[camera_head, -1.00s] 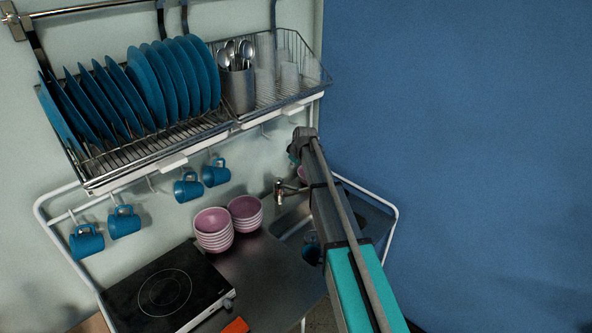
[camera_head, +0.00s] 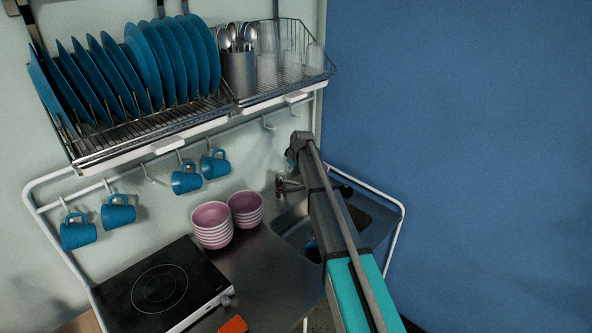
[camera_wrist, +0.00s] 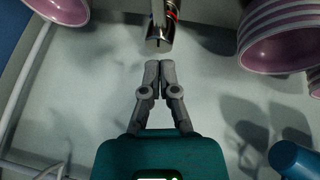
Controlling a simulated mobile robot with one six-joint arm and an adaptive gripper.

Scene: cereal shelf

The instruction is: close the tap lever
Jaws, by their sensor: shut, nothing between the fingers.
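The metal tap (camera_head: 283,185) stands at the back edge of the sink in the head view, partly hidden by my arm. The lever cannot be clearly told from the rest of the tap. My gripper's fingers are together and empty, with a small visible gap between their tips and the tap. In the head view, my arm mostly hides the gripper.
Stacked pink bowls (camera_head: 212,224) stand left of the sink (camera_head: 290,222), beside a black hob (camera_head: 160,290). Blue mugs (camera_head: 186,179) hang under the dish rack (camera_head: 165,146), which holds blue plates and a cutlery cup. A pink bowl stack (camera_wrist: 285,38) is right of my gripper in the wrist view.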

